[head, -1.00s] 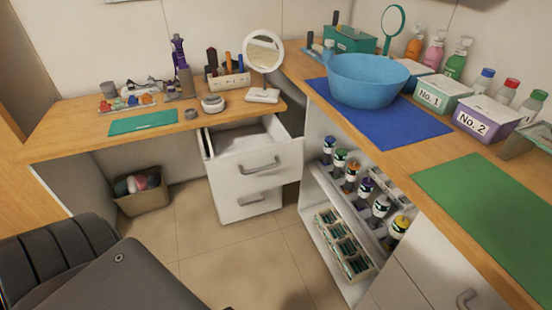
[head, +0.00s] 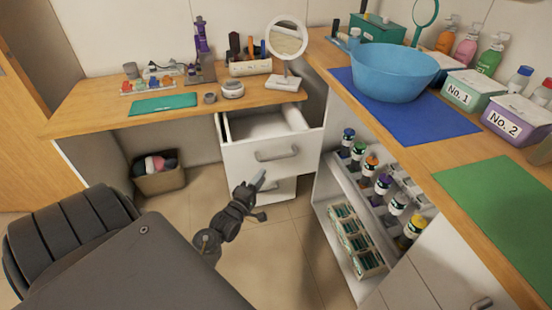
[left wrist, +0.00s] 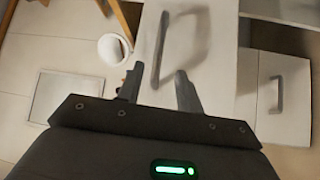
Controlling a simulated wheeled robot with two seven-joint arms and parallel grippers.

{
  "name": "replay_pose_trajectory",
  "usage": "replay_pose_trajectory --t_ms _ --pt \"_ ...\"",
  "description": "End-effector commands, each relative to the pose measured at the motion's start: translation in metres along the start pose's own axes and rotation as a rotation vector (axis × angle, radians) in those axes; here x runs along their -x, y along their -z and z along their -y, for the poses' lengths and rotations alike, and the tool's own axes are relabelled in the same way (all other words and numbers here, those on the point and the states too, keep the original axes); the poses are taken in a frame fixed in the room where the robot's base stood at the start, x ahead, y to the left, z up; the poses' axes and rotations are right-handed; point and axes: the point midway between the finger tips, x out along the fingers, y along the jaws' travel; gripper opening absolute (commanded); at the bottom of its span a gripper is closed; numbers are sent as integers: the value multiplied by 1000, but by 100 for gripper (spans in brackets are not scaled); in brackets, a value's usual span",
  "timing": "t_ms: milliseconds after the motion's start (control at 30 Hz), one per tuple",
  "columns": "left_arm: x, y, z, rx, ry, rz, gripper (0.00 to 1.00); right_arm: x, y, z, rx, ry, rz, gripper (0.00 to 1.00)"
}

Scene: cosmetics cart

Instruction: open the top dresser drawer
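The top dresser drawer (head: 245,155) is white with a grey bar handle (head: 277,154). It stands pulled out, its inside showing. My left gripper (head: 258,183) is in front of the dresser, below and left of that handle in the head view. In the left wrist view a white drawer front with a bar handle (left wrist: 160,50) lies ahead of the fingers. My left gripper (left wrist: 158,80) is open there with nothing between its fingers, apart from the handle as far as I can tell. My right gripper is not in view.
A lower drawer (head: 282,190) sits beneath, partly hidden. The wooden counter (head: 90,115) holds a round mirror (head: 287,40) and cosmetics. An open shelf unit with bottles (head: 370,185) stands right of the dresser. A bin (head: 160,178) stands left. Floor before the dresser is clear.

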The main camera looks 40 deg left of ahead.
Motion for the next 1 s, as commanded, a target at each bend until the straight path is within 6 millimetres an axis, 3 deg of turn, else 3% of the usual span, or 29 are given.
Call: replay_pose_trajectory --t_ms 267,500,700,1000 --pt "-17 1 -2 7 -7 -1 36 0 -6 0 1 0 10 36" --pt "-61 0 -1 7 -6 0 36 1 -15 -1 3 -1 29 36" --pt "-92 0 -1 5 -4 -1 36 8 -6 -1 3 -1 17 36" --pt "-108 0 -1 5 -2 -1 36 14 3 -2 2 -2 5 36"
